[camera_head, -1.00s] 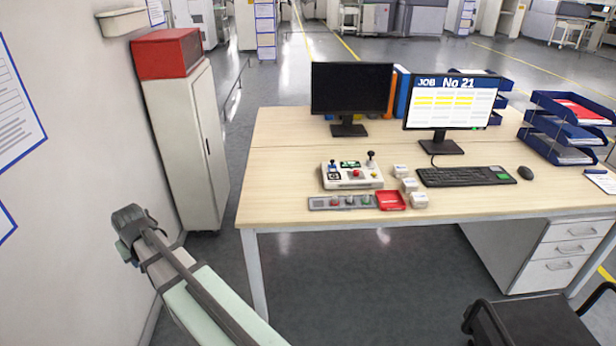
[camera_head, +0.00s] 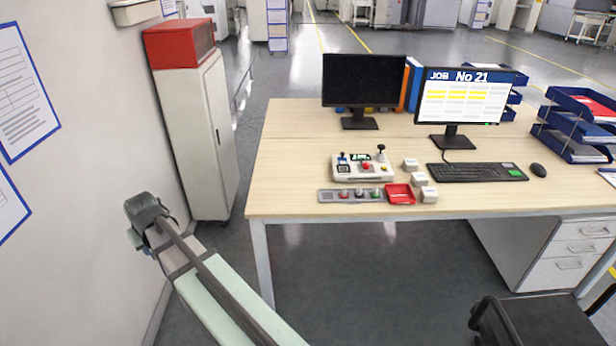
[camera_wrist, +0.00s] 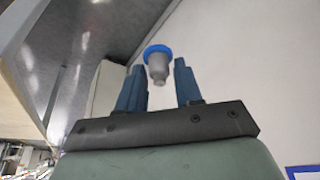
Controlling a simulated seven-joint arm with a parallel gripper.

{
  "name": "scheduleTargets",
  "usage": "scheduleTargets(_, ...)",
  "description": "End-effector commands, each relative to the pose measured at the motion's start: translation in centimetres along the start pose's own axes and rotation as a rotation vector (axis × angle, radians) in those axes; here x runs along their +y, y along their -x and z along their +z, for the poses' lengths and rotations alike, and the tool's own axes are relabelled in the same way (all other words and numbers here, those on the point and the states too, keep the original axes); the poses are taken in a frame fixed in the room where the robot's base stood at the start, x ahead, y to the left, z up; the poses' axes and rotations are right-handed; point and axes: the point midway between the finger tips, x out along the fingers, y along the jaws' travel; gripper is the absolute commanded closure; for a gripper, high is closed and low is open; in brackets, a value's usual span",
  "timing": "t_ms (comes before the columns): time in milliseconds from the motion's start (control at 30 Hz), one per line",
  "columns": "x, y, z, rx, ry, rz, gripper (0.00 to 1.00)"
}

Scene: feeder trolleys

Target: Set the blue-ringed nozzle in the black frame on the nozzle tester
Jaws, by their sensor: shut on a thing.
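In the wrist view my gripper (camera_wrist: 160,82) is shut on the blue-ringed nozzle (camera_wrist: 158,66), a grey stepped body with a bright blue ring at its far end. The nozzle sits between the fingertips, clear of any surface. In the head view the nozzle tester (camera_head: 363,175) is a white box on the desk with a small screen, a red button and small levers. A dark square outline (camera_head: 344,169) on its left top looks like the black frame; its inside is too small to make out.
A grey strip (camera_head: 330,196) with several small nozzles, a red tray (camera_head: 400,194) and small white boxes (camera_head: 429,195) lie by the tester. Monitors (camera_head: 363,80) and a keyboard (camera_head: 476,172) stand behind and right. The desk (camera_head: 285,180) is bare left of the tester. A wall and cabinet (camera_head: 196,140) are at left.

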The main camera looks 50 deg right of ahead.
Motion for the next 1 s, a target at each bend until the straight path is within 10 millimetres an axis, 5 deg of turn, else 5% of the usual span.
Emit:
scheduleTargets(367,1.4,0.0,0.0,0.000,-0.020,0.008,0.96)
scheduleTargets(567,6.6,0.1,0.3,0.000,-0.089,0.037,0.96)
scheduleTargets(1000,21.0,1.3,2.1,0.000,-0.284,0.118,0.96)
